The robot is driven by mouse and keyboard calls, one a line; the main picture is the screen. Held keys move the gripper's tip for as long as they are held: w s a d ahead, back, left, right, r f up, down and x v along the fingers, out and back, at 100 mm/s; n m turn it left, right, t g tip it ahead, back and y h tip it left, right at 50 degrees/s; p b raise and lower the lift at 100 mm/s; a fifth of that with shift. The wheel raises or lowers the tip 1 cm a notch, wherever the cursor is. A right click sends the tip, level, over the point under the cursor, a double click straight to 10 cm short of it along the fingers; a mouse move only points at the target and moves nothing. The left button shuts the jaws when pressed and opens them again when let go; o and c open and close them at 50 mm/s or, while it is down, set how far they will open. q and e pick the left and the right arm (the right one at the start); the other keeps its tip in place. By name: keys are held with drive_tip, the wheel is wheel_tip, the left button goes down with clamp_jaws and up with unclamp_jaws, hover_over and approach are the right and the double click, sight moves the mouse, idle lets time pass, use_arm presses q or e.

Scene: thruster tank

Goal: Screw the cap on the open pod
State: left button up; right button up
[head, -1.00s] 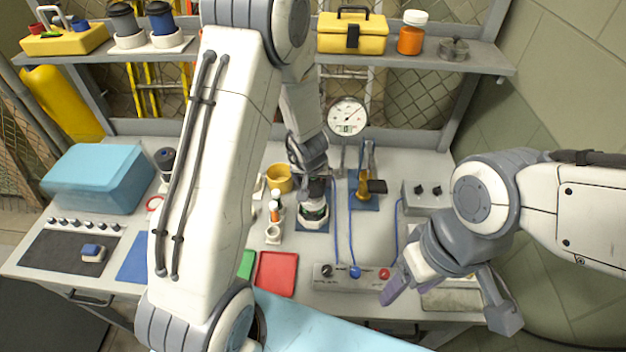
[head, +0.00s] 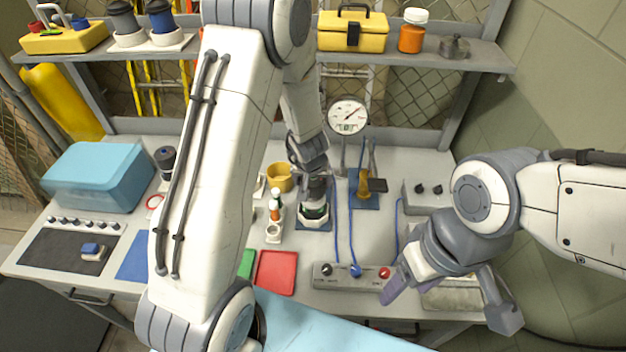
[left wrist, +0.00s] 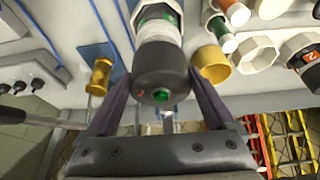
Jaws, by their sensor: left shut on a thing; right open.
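The pod (head: 313,211), white with a green band, stands upright in a white holder on a blue mat at the middle of the bench. It also shows at the top of the left wrist view (left wrist: 157,27). The dark grey cap (left wrist: 161,75) is on the pod's upper end, in line with it; I cannot tell how far the threads are engaged. My left gripper (head: 314,178) is above the pod, its two fingers either side of the cap, shut on it. My right gripper (head: 440,300) is open and empty over the bench's right front.
A yellow cup (head: 279,178) and a small orange-and-white bottle (head: 274,211) stand left of the pod. A brass-coloured fixture (head: 364,182) is to its right. A control box (head: 350,276) and red tray (head: 276,273) lie in front. A gauge (head: 347,115) stands behind.

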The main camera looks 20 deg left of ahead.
sight(313, 190)
use_arm(q)
drive_tip(key=shift+f+b, duration=1.7)
drive_tip(key=shift+f, duration=0.4)
idle(1.2)
drive_tip(key=o, duration=1.1)
drive_tip(key=shift+r, duration=0.1)
